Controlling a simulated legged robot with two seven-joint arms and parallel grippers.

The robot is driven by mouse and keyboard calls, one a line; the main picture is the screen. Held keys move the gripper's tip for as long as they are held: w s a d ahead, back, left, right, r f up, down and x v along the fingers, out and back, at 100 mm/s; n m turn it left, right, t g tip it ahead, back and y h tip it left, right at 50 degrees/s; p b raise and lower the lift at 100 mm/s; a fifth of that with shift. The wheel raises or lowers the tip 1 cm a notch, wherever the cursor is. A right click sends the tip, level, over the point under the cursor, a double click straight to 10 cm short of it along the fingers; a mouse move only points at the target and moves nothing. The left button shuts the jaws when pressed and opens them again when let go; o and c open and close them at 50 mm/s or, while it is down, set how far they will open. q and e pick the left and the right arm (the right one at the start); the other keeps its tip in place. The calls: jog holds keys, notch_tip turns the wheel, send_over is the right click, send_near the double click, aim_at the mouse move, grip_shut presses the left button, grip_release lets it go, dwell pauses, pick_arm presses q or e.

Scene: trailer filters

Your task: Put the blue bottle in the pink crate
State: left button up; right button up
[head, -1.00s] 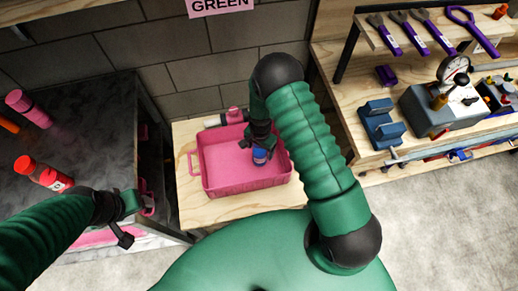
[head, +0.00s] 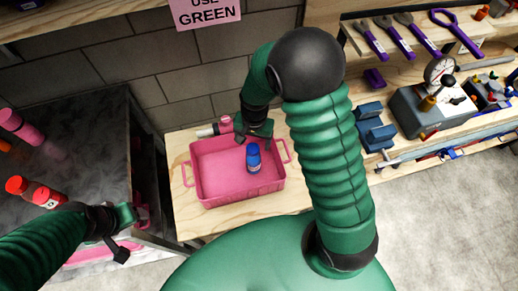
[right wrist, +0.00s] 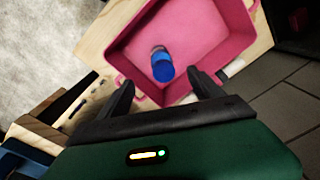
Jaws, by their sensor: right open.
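The blue bottle (head: 253,158) stands inside the pink crate (head: 215,193), right of the crate's middle. In the right wrist view the bottle (right wrist: 162,68) shows its blue cap inside the crate (right wrist: 205,17). My right gripper (head: 255,135) is above the crate's back right rim, open and empty, apart from the bottle. Its two fingers (right wrist: 163,92) are spread wide in the right wrist view. My left gripper (head: 128,232) is at the lower left by the dark counter, away from the crate. Its jaws are too small to judge.
The crate stands on a wooden table (head: 190,222). A pink-and-white bottle (head: 215,128) lies behind it. A workbench with tools and a gauge (head: 430,100) stands at right.

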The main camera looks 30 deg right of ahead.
jog(key=s+a+r+n+t, duration=0.1)
jog(key=s+r+n+t, duration=0.1)
jog(key=s+r+n, duration=0.6)
jog(key=shift+s+a+r+n, duration=0.3)
jog(key=shift+s+a+r, duration=0.1)
jog(key=shift+s+r, duration=0.3)
jog(key=shift+s+a, duration=0.1)
